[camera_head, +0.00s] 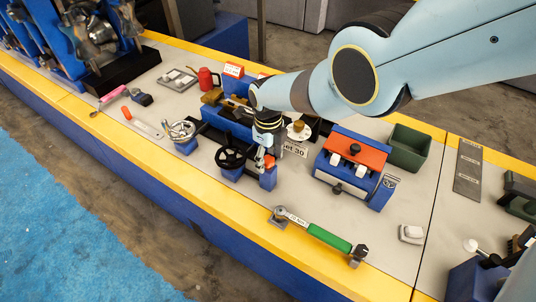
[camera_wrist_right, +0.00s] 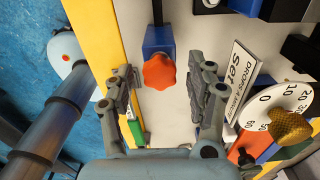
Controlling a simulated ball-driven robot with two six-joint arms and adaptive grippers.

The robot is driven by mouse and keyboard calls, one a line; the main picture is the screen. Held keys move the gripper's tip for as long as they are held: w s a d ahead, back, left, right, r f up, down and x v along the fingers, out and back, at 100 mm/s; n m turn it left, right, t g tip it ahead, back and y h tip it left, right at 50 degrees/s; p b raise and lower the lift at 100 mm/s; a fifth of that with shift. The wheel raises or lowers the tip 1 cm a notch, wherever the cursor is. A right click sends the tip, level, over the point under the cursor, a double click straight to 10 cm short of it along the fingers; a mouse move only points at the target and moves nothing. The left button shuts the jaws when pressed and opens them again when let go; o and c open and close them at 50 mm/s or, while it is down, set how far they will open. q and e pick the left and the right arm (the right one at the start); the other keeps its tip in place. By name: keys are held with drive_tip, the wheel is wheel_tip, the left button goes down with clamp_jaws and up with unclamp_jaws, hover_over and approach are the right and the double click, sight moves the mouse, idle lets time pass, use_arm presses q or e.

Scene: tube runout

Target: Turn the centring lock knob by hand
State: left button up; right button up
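The centring lock knob (camera_wrist_right: 159,72) is an orange-red lobed knob at the end of a blue block (camera_wrist_right: 157,40), in the wrist view. In the head view a bit of the red knob (camera_head: 269,162) shows beneath my right gripper, above a blue block (camera_head: 268,180). My right gripper (camera_wrist_right: 165,76) is open, with one finger on each side of the knob and visible gaps to both. In the head view the right gripper (camera_head: 266,148) points down over the knob, and its fingers are small and partly hidden. My left gripper is in neither view.
A black handwheel (camera_head: 231,157) and a silver handwheel (camera_head: 180,130) stand left of the gripper. A white dial (camera_wrist_right: 275,105) and a "set 30" sign (camera_wrist_right: 238,80) are close on the right. A green-handled wrench (camera_head: 328,238) lies near the yellow edge.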

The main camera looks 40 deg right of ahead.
drive_tip(key=shift+r, duration=0.1)
wheel_tip(320, 180, up, 4)
drive_tip(key=p, duration=0.4)
drive_tip(key=shift+r, duration=0.25)
drive_tip(key=shift+w+f+b, duration=0.15)
drive_tip(key=shift+f+b, duration=0.05)
drive_tip(key=shift+b, duration=0.15)
drive_tip(key=shift+r+b, duration=0.2)
drive_tip(key=shift+b, duration=0.1)
drive_tip(key=shift+r, duration=0.7)
drive_tip(key=shift+r, duration=0.1)
wheel_tip(320, 180, up, 12)
